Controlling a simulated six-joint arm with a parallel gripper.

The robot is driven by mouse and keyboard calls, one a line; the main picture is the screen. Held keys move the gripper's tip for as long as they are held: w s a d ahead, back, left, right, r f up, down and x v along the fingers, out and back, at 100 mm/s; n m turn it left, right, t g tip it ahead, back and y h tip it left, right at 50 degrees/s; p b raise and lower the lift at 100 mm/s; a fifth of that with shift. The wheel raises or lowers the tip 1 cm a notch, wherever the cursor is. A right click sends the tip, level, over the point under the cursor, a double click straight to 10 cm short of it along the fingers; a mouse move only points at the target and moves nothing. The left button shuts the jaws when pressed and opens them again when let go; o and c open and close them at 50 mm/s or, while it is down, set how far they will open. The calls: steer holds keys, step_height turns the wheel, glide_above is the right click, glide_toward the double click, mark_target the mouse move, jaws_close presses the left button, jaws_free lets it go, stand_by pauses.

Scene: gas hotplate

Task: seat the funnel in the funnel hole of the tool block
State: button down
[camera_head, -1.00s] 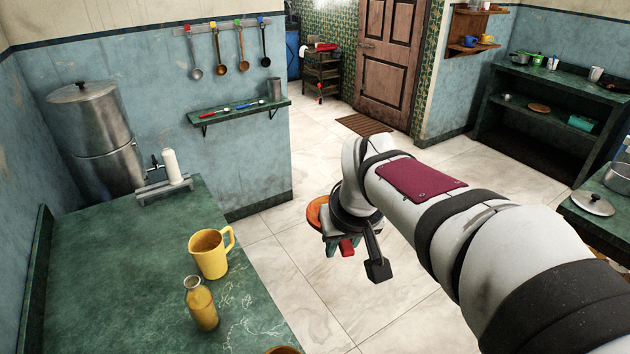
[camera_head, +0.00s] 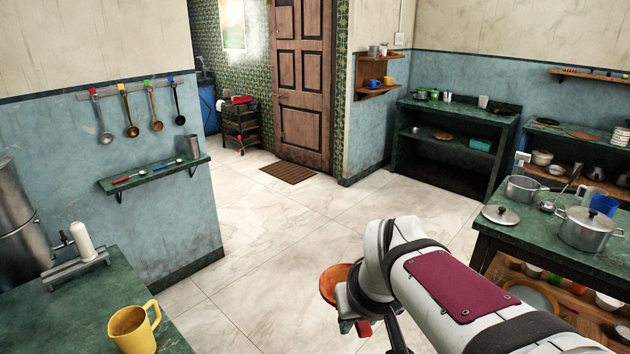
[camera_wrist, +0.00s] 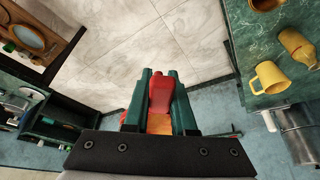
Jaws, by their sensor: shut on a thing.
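My gripper (camera_wrist: 161,103) has green fingers and is shut on a red and orange thing, which I take for the funnel (camera_wrist: 160,94). Its red part shows between the fingers in the wrist view, with orange nearer the palm. In the head view a red end (camera_head: 364,327) and a round orange part (camera_head: 334,284) show beside my wrist, and the rest of it is hidden. It hangs in the air over the tiled floor. I cannot make out the tool block or its funnel hole in either view.
A green counter (camera_head: 60,320) with a yellow mug (camera_head: 135,329) is at the lower left. A table (camera_head: 540,248) with pots stands at the right. A dark shelf unit (camera_head: 450,150) is at the back. The floor between is largely clear.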

steer(key=s+a+f+n+g+y, duration=0.1)
steer(key=a+f+n, duration=0.25)
steer(key=a, duration=0.55)
steer(key=s+a+f+n+g+y, duration=0.1)
steer(key=a+f+n+y, duration=0.1)
steer(key=a+n, duration=0.5)
steer(key=s+a+f+n+g+y, duration=0.1)
steer(key=a+f+n, duration=0.15)
steer(key=a, duration=0.85)
steer(key=s+a+f+n+g, duration=0.1)
steer(key=s+a+f+n, duration=0.2)
steer(key=s+a, duration=0.3)
steer(key=s+a+f+n+g+h, duration=0.1)
steer(key=s+a+f+n+g, duration=0.1)
steer(key=s+a+n, duration=0.3)
steer(key=s+a+f+n+g, duration=0.2)
steer(key=s+a+f+n, duration=0.2)
steer(key=s+a, duration=0.4)
steer(key=shift+s+a+f+n, duration=0.2)
steer(key=shift+s+f+n, duration=0.1)
steer(key=shift+s+f, duration=0.3)
steer(key=shift+d, duration=0.1)
steer(key=shift+f, duration=2.35)
steer(key=shift+f, duration=0.1)
